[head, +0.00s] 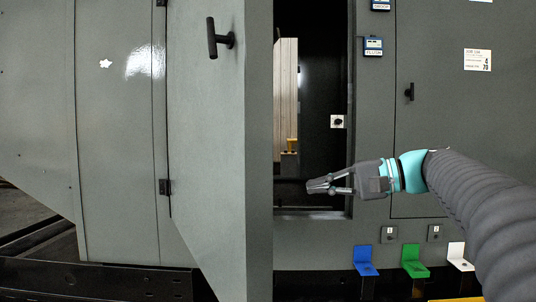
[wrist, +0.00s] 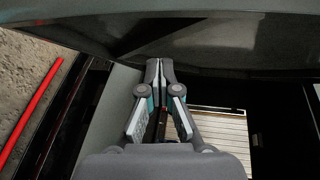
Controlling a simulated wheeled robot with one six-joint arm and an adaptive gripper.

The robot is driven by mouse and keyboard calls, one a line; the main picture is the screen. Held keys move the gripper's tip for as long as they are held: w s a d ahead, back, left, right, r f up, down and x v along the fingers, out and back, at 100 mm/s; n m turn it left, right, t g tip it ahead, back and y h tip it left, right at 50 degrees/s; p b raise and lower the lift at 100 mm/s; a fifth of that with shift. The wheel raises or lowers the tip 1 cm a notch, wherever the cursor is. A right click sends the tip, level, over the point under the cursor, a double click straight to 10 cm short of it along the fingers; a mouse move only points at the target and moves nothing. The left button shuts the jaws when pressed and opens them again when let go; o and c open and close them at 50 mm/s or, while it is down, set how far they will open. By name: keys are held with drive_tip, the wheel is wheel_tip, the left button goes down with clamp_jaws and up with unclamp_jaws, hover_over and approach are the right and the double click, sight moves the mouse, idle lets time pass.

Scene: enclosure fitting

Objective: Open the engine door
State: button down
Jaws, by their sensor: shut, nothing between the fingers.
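The engine door (head: 213,130) is a tall grey-green panel, swung outward on hinges at its left, with a black T-shaped handle (head: 220,38) near its top. Behind its free edge the opening (head: 314,170) shows a dark interior. My gripper (head: 312,187) is shut and empty in front of the lower part of the opening, to the right of the door's edge, pointing left. In the wrist view the closed fingers (wrist: 159,66) point towards a grey-green surface, probably the door. I cannot tell whether they touch it.
A second, closed door with a black handle (head: 409,91) is to the right of the opening. Blue (head: 365,262), green (head: 415,262) and white (head: 459,257) brackets project below. A red bar (wrist: 30,115) lies along the ground at left in the wrist view.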

sight(269, 155)
wheel_tip(269, 155, up, 5)
drive_tip(key=w+d+n+y, duration=0.1)
drive_tip(key=w+d+y, duration=0.1)
drive_tip(key=d, duration=0.1)
drive_tip(key=shift+y, duration=0.3)
drive_tip(key=shift+s+a+r+p+x, duration=0.15)
drive_tip(key=shift+s+x, duration=0.35)
drive_tip(key=shift+x, duration=1.65)
drive_tip(key=shift+s+a+p+x, duration=0.15)
drive_tip(key=shift+s+x, duration=0.3)
drive_tip(key=shift+x, duration=1.65)
drive_tip(key=shift+s+a+r+x, duration=0.15)
drive_tip(key=shift+s+x, duration=0.35)
drive_tip(key=shift+x, duration=1.65)
